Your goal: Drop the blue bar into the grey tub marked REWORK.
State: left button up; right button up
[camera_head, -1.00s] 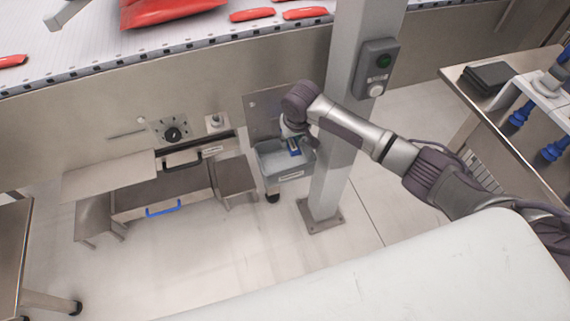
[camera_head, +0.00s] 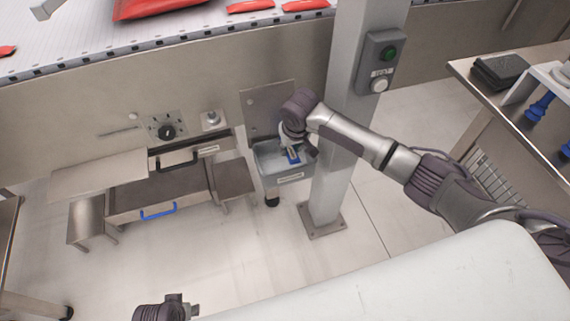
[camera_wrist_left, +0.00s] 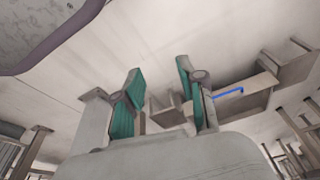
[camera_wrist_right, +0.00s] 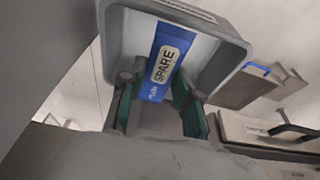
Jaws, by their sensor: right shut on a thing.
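The blue bar (camera_wrist_right: 165,50) carries a pale label that reads SPARE in the right wrist view. My right gripper (camera_wrist_right: 153,90) is shut on one end of it. In the head view the bar (camera_head: 292,157) shows below my right gripper (camera_head: 291,144), over the opening of the grey tub (camera_head: 270,178). The tub's wall also shows around the bar in the right wrist view (camera_wrist_right: 222,25). The tub has a label on its front, too small to read. My left gripper (camera_wrist_left: 160,90) is open and empty, with its fingers well apart.
A grey post (camera_head: 332,190) with a button box (camera_head: 380,62) stands just right of the tub. Left of the tub is a steel cabinet with a blue-handled drawer (camera_head: 158,211). A conveyor (camera_head: 180,30) with red packs runs behind. A steel table (camera_head: 480,85) stands at the right.

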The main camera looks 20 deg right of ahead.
jog(key=shift+f+b, duration=0.75)
jog(key=shift+f, duration=0.05)
pick_arm(q)
jog(key=w+v, duration=0.1)
jog(key=v, duration=0.6)
jog(key=shift+w+d+r+t, duration=0.25)
jog(key=shift+w+t, duration=0.05)
jog(key=shift+w, duration=0.4)
pick_arm(e)
jog(key=shift+f, duration=0.1)
jog(key=o, duration=1.2)
jog(key=shift+c, duration=0.2)
jog(key=v, duration=1.2)
